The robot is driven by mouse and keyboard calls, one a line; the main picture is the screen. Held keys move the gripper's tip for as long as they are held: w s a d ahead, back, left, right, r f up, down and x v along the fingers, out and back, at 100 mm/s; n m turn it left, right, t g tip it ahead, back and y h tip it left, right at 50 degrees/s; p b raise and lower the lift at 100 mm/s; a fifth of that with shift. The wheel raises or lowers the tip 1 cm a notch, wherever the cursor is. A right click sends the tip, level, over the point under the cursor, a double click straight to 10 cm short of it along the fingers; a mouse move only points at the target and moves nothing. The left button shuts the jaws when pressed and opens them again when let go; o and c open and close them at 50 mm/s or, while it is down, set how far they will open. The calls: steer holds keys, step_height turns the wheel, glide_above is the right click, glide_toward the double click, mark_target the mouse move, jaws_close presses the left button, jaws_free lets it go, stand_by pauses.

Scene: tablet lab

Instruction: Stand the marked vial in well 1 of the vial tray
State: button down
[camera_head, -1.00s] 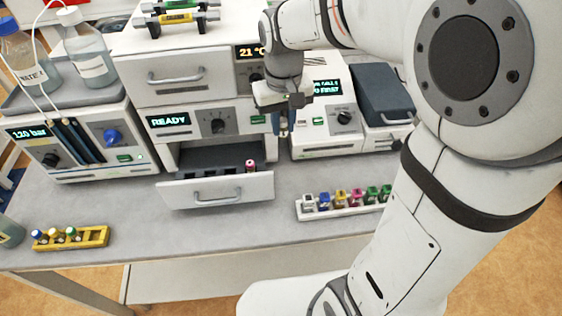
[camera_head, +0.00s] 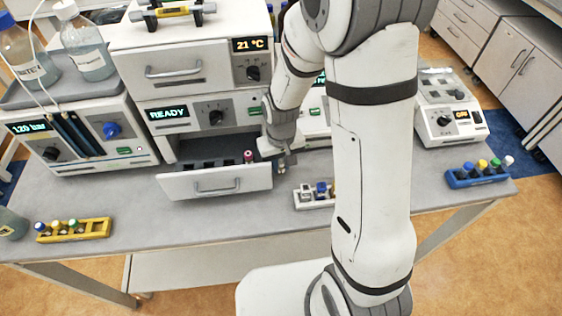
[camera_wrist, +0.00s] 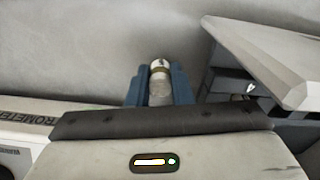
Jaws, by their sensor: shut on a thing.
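My gripper (camera_head: 280,161) is shut on a vial with a pale cap (camera_wrist: 159,67). In the wrist view the vial sits between the blue fingers, its cap end showing; any mark on it cannot be made out. The vial tray appears to be the dark insert (camera_head: 216,163) in the open drawer under the READY panel. A pink-capped vial (camera_head: 248,157) stands at its right end. My gripper is just right of the drawer, outside it. In the wrist view the drawer front (camera_wrist: 282,62) and some dark wells (camera_wrist: 231,84) lie to the right. Well numbers are not readable.
The instrument body (camera_head: 200,115) rises behind the drawer. A yellow rack (camera_head: 96,229) is at left and a blue rack (camera_head: 462,182) at right. Bench in front of the drawer is clear.

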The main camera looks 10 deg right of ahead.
steer(key=shift+f, duration=0.15)
steer(key=c, duration=1.3)
jaws_free()
